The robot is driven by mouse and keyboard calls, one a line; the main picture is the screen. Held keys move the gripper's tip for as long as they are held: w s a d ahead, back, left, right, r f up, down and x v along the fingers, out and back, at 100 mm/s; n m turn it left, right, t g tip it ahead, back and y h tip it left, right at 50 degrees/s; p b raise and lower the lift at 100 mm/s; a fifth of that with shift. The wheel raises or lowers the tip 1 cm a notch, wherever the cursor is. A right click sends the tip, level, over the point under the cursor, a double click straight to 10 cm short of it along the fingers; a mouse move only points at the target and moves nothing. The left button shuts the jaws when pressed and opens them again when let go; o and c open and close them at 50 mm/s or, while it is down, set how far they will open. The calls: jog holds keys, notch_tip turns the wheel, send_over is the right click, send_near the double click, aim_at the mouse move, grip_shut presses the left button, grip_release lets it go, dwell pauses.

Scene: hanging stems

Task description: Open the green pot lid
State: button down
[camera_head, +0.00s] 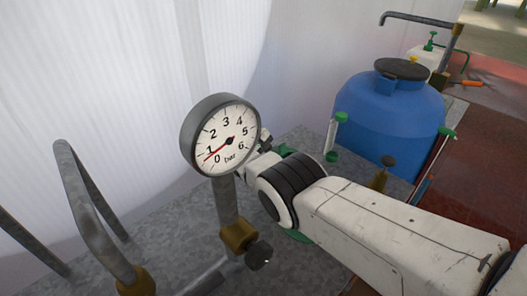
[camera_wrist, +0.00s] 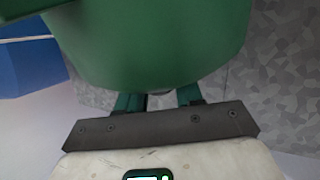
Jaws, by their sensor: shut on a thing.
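A large smooth green body, which I take to be the green pot lid (camera_wrist: 155,40), fills the upper middle of the wrist view, close to the camera. My gripper (camera_wrist: 160,100) shows at its lower edge, with two green fingers running in behind the green body. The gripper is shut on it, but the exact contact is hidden. In the head view my white arm reaches in from the right, and its end is largely hidden behind the gauge. Only small bits of green show around the arm there, and I cannot tell which belongs to the pot.
A round pressure gauge (camera_head: 222,136) on a pipe stands close to my arm's end. Bent metal pipes (camera_head: 95,215) with brass fittings rise at left. A blue tank (camera_head: 385,115) with a dark cap stands behind my arm. A white ribbed wall (camera_head: 110,70) closes the back.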

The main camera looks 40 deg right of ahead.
dwell(0.4)
jog(key=c, duration=0.8)
grip_release()
jog(key=shift+b+v, duration=0.5)
jog(key=shift+v, duration=3.3)
jog(key=shift+w+d, duration=0.1)
jog(key=shift+w, duration=0.05)
